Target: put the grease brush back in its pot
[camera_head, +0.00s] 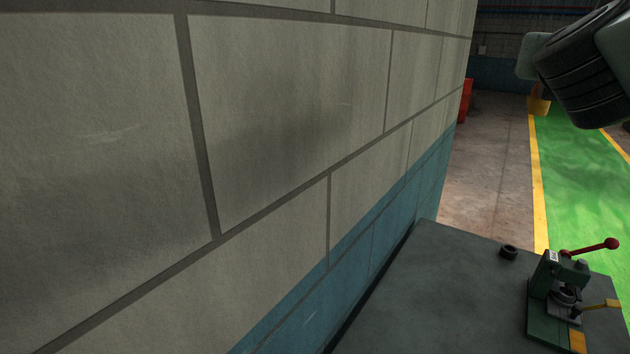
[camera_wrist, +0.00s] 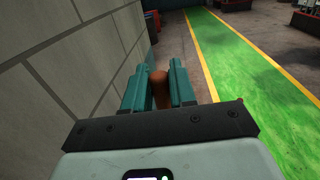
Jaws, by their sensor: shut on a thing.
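In the wrist view my gripper (camera_wrist: 158,72) has its two teal fingers closed on a brown rounded handle (camera_wrist: 160,90), which looks like the grease brush. Its bristle end is hidden. In the head view a small dark round pot (camera_head: 509,252) with an open top stands on the bench's far part, near its back edge. It looks like the brush's pot. My gripper and the brush do not show in the head view, so their distance from the pot cannot be told.
The dark bench top (camera_head: 440,290) carries a green device (camera_head: 556,300) with a red-knobbed lever and a yellow lever, right of the pot. A block wall (camera_head: 290,110) rises along the bench's left side. Bare bench lies left of the pot. A green floor lane (camera_head: 580,165) runs beyond.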

